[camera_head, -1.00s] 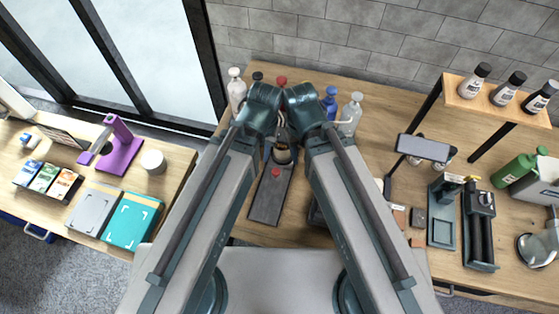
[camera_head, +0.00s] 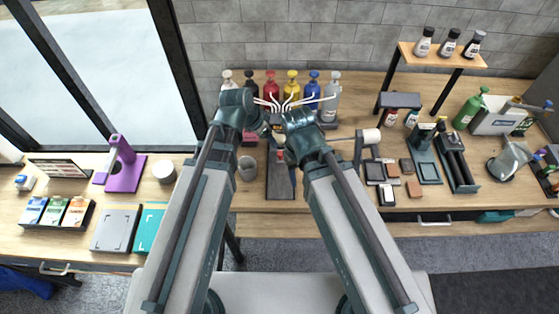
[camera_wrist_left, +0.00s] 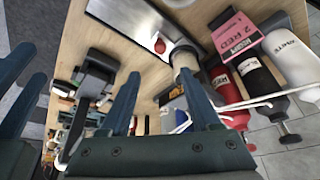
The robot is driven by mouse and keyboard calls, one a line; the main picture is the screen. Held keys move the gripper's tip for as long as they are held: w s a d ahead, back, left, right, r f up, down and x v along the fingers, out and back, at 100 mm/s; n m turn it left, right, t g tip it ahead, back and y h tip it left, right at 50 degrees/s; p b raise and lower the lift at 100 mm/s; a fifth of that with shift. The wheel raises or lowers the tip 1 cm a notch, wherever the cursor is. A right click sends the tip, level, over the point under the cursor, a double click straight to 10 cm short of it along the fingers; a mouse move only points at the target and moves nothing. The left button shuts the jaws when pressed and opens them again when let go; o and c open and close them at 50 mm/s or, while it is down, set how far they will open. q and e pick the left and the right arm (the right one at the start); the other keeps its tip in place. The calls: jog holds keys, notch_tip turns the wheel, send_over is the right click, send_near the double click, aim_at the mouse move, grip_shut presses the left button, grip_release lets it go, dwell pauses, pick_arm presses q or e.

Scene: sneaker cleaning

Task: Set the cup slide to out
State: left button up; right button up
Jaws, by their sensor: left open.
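The cup slide is a long dark board (camera_head: 281,190) on the table in front of the bottles, running toward me. A red knob (camera_wrist_left: 160,46) stands on it in the left wrist view, with a pale cup-like cylinder (camera_wrist_left: 186,60) near its far end. My left gripper (camera_wrist_left: 158,85) is open and empty in that view, its fingers apart below the knob and cylinder; contact is not seen. In the head view both arms meet above the far end of the board and hide part of it. My right gripper (camera_head: 281,150) is largely hidden there.
Several pump bottles (camera_head: 271,88) with white spouts stand behind the board. A grey beaker (camera_head: 247,169) is left of it. Small blocks (camera_head: 386,194) and dark holders (camera_head: 429,170) stand to the right. A side table (camera_head: 60,243) is at the left.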

aim_at(280, 154)
pick_arm(q)
jog(key=b+x, duration=1.3)
jog(key=x, duration=0.1)
pick_arm(e)
notch_tip(280, 154, down, 13)
jog(key=shift+r, duration=0.1)
pick_arm(q)
jog(key=shift+r, duration=0.1)
grip_shut()
dwell(0.8)
